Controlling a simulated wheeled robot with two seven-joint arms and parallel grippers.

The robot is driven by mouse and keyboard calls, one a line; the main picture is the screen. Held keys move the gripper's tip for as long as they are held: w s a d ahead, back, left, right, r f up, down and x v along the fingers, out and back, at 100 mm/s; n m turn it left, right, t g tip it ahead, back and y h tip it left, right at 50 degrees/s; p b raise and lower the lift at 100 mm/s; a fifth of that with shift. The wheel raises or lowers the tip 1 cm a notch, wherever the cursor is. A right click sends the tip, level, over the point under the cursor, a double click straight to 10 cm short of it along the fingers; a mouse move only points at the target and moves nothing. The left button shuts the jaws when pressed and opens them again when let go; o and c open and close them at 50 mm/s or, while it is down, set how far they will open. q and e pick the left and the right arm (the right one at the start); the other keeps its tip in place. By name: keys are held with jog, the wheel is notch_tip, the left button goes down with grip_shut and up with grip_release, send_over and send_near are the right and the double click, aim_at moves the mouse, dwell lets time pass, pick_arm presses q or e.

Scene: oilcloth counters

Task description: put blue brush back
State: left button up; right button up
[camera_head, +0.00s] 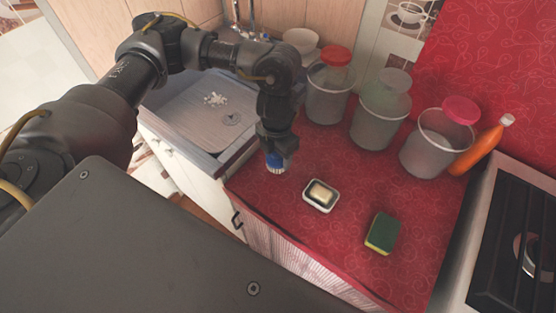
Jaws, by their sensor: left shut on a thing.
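The blue brush (276,162) shows as a small blue piece with pale bristles under my left gripper (275,150). My left gripper is shut on it and points down near the counter's left edge, beside the sink. The rest of the brush is hidden by the gripper. I cannot tell whether the bristles touch the counter. My right gripper is not in view.
A soap dish (320,195) with soap and a green-yellow sponge (381,233) lie on the red counter (345,262). Canisters (328,95) and an orange bottle (482,148) stand behind. The sink (205,120) is left, the stove (515,245) right.

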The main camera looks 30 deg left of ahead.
aim_at(279, 162)
pick_arm(q)
jog(key=shift+w+d+f, duration=0.1)
jog(key=shift+w+f, duration=0.2)
jog(key=shift+f, duration=0.2)
notch_tip(279, 162, down, 3)
jog(key=shift+r, duration=0.1)
jog(key=shift+f, duration=0.3)
jog(key=o, duration=0.9)
jog(key=shift+o, duration=0.2)
jog(key=shift+r, duration=0.1)
